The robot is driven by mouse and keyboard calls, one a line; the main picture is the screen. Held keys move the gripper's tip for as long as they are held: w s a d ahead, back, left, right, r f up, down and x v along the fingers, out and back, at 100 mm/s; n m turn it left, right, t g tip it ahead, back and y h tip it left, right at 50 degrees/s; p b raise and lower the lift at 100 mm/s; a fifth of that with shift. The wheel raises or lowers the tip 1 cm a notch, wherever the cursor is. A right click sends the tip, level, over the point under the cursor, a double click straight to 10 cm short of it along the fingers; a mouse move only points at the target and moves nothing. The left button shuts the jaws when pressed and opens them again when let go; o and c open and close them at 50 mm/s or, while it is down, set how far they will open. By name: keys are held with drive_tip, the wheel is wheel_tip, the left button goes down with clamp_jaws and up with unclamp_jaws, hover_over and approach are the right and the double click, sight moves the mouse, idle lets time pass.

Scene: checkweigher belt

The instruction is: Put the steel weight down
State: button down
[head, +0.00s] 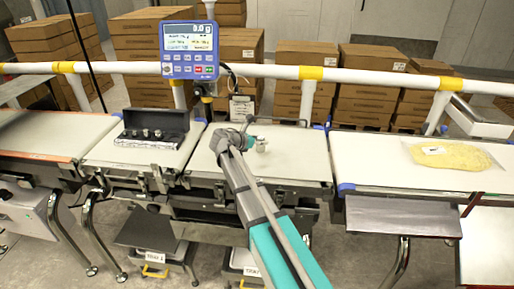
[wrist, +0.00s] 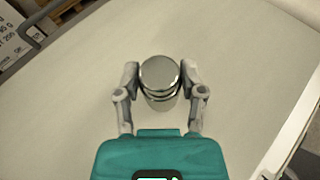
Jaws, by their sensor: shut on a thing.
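The steel weight (wrist: 160,75) is a shiny cylinder, seen from above between my gripper's two fingers in the wrist view. My gripper (wrist: 160,90) is shut on it, one finger on each side. In the head view the weight (head: 261,145) shows small at the end of my arm, over the middle weighing belt (head: 300,168). I cannot tell whether its underside touches the belt. The display (head: 189,49) behind the belt appears to read 0.0 g.
An open black case (head: 157,122) with several steel weights stands on the belt to the left. A bag of yellow goods (head: 450,155) lies on the right belt. A white rail with yellow bands (head: 310,73) runs behind. The middle belt around the weight is clear.

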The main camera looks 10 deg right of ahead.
drive_tip(key=shift+f+b, duration=0.35)
drive_tip(key=shift+f, duration=0.25)
drive_tip(key=shift+f, duration=0.1)
drive_tip(key=shift+c, duration=1)
unclamp_jaws()
drive_tip(key=shift+r, duration=0.25)
drive_tip(key=shift+s+a+r+p, duration=0.15)
drive_tip(key=shift+s+a+p, duration=0.05)
drive_tip(key=shift+a+p, duration=0.15)
drive_tip(key=p+v, duration=0.4)
drive_tip(key=v, duration=0.7)
drive_tip(key=shift+s, duration=0.1)
